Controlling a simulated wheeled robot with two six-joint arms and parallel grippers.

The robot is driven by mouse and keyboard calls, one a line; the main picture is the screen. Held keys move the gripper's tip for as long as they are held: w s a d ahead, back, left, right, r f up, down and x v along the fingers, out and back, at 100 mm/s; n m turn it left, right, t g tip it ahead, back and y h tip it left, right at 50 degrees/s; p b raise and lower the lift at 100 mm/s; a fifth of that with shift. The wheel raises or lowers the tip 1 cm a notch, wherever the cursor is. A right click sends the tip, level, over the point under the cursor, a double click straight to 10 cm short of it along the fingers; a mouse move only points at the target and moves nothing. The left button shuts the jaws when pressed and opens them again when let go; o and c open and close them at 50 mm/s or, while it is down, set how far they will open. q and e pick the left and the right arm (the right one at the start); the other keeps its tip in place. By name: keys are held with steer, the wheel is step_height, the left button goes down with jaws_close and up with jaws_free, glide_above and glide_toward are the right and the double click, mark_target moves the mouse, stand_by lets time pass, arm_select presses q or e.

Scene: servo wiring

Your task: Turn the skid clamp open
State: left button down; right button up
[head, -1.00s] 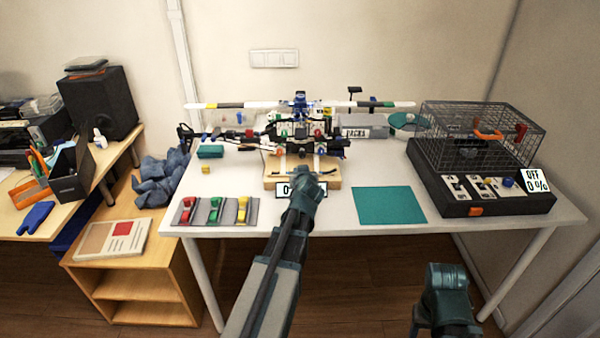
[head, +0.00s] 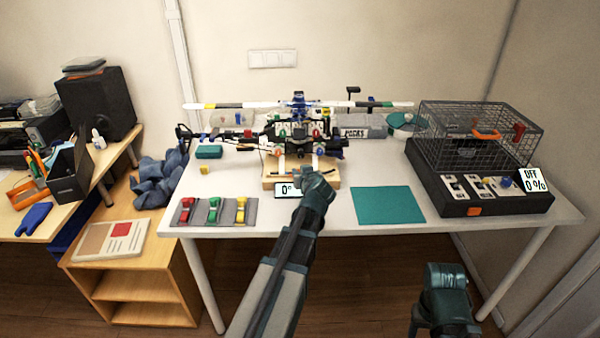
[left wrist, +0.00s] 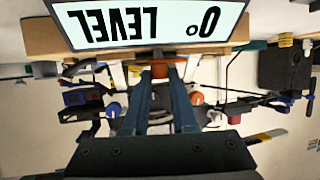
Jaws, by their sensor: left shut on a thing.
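The helicopter model (head: 297,132) stands on a wooden stand (head: 276,182) in the middle of the white table. My left gripper (head: 319,172) is at the front right of this stand, with its jaws hidden by my own wrist. In the left wrist view, which shows the scene upside down, the two fingers (left wrist: 160,78) are shut on a small orange-red part (left wrist: 158,68), apparently the skid clamp. It sits at the stand's edge, close to the level display (left wrist: 150,25). How far the clamp is turned is not clear. Only a part of my right arm shows at lower right.
The level display (head: 289,190) reads 0°. A grey mat (head: 254,212) with red, green and yellow clips lies at front left. A green mat (head: 388,206) lies right of my left gripper. A wire cage (head: 480,130) on a black base with an OFF sign stands at right.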

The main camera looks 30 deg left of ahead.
arm_select(q)
steer(key=c, duration=0.7)
jaws_free()
steer(key=p+v, duration=0.5)
steer(key=v, duration=0.8)
steer(key=shift+s+d+r, duration=0.15)
steer(key=shift+s+d, duration=0.05)
steer(key=shift+d, duration=0.05)
steer(key=s+d+f+m+g+h+p, duration=0.1)
steer(key=s+d+m+g+h+p, duration=0.1)
steer(key=d, duration=0.7)
steer(key=s+d+f+m+g+h+p, duration=0.1)
steer(key=s+d+m+g+h+p, duration=0.2)
steer(key=s+d, duration=0.6)
steer(key=s+d+f+m+g+h+p, duration=0.1)
steer(key=s+d+m+g+h+p, duration=0.2)
steer(key=d, duration=0.6)
steer(key=s+m+g+p, duration=0.2)
steer(key=s+m, duration=0.1)
steer(key=m, duration=0.1)
steer(key=shift+s+d+m, duration=0.25)
steer(key=shift+d+m, duration=0.05)
steer(key=shift+d, duration=0.05)
